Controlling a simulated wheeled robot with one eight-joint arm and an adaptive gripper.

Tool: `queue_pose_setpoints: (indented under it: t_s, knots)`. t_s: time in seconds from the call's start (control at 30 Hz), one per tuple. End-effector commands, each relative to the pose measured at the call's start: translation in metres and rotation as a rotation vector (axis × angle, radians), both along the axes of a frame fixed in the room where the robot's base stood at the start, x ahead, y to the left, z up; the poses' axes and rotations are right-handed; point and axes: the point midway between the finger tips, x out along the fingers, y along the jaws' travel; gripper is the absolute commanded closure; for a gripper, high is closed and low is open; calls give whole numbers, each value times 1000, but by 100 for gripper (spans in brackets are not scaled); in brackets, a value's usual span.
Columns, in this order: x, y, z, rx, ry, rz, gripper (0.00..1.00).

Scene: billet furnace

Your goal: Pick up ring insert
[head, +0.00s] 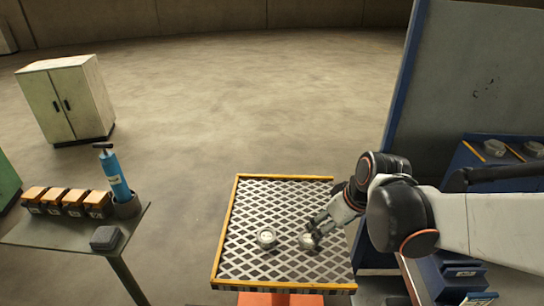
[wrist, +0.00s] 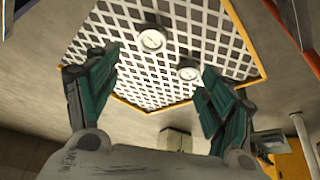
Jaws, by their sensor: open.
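Two pale round metal pieces lie on the lattice top of a yellow-edged table (head: 239,195); I take them for ring inserts. One ring insert (head: 308,241) is by my gripper (head: 314,230) in the head view, its edge partly covered by the fingers. The other ring insert (head: 266,237) lies to its left, apart from the gripper. In the wrist view both inserts (wrist: 151,40) (wrist: 189,73) show beyond the spread green fingers of my gripper (wrist: 158,72). The jaws are open, with nothing held between them. Contact with the nearer insert cannot be made out.
A tall blue-edged panel (head: 400,130) stands close on the right. A cabinet (head: 68,100) stands far back. The lattice top's far part is clear.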

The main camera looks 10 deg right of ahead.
Motion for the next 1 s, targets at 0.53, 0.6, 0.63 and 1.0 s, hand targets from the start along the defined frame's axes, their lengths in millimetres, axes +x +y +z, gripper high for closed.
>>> queue_pose_setpoints:
  t_s: [0.53,0.6,0.63,1.0]
  knots:
    - [29,-11,-23,17,38,121,26]
    - [31,-11,-29,18,38,124,26]
    - [33,-10,-33,18,38,125,26]
    - [54,2,-92,18,38,125,26]
